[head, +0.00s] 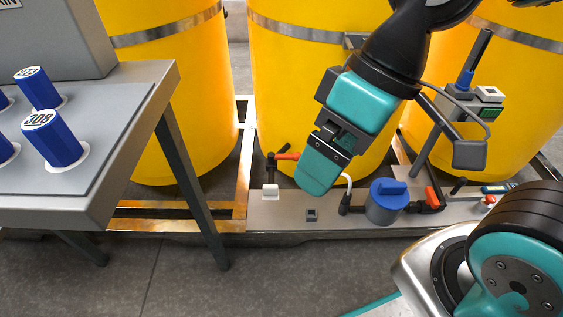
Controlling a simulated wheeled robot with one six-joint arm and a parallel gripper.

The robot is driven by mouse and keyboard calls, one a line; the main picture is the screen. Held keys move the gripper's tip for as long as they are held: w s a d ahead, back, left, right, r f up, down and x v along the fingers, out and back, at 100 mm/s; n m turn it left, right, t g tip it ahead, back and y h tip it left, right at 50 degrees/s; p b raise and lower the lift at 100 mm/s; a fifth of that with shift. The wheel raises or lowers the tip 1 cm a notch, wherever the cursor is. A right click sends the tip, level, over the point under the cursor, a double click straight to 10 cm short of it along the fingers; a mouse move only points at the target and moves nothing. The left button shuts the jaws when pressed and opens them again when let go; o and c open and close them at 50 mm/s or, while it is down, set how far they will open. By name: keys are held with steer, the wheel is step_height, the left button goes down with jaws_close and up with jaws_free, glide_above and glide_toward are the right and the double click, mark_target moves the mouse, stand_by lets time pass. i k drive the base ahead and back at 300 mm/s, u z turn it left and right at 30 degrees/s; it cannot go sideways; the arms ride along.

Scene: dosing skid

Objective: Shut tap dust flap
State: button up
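I cannot make out for sure which part is the tap dust flap. A tap with a red lever (286,156) stands on a dark pipe at the left end of the dosing skid (262,212). My gripper (316,178) hangs tilted over the skid, to the right of the red lever in the picture. Its teal finger is seen from the side, so the gap between the fingers is hidden. A white curved spout (348,181) shows just right of the fingertip. The gripper hides part of the skid behind it.
A grey pot with a blue lid (388,190) and an orange-red lever (432,197) stand to the right. A small dark box (311,215) sits at the skid's front edge. Yellow drums (185,100) stand behind. A table (130,130) with blue cylinders (55,140) is at left.

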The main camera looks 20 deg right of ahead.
mark_target(270, 192)
steer(key=z, duration=1.25)
steer(key=i, duration=0.55)
steer(key=u, duration=1.75)
